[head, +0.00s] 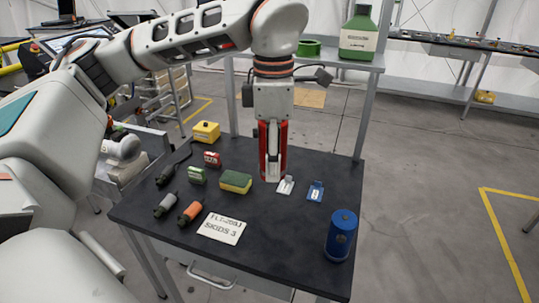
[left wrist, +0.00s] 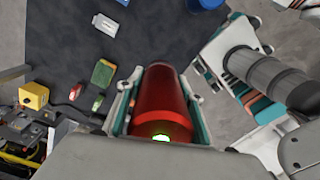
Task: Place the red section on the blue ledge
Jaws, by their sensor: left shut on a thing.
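My left gripper (head: 272,160) points down over the far part of the dark table and is shut on the red section (head: 283,146). The section is a glossy red cylinder, held upright and partly hidden by the fingers. In the left wrist view the red section (left wrist: 162,100) sits between both fingers. I cannot tell whether its lower end touches the table. A small blue bracket-like piece (head: 315,192), which may be the blue ledge, lies to the right of the gripper. A blue cylinder (head: 341,236) stands near the table's right corner.
A small white piece (head: 285,186) lies just right of the gripper. A yellow-green sponge (head: 235,182), small red (head: 212,159) and green (head: 197,175) boxes, several handheld tools, and a paper sign (head: 221,228) lie left and nearer. The table between sign and blue cylinder is clear.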

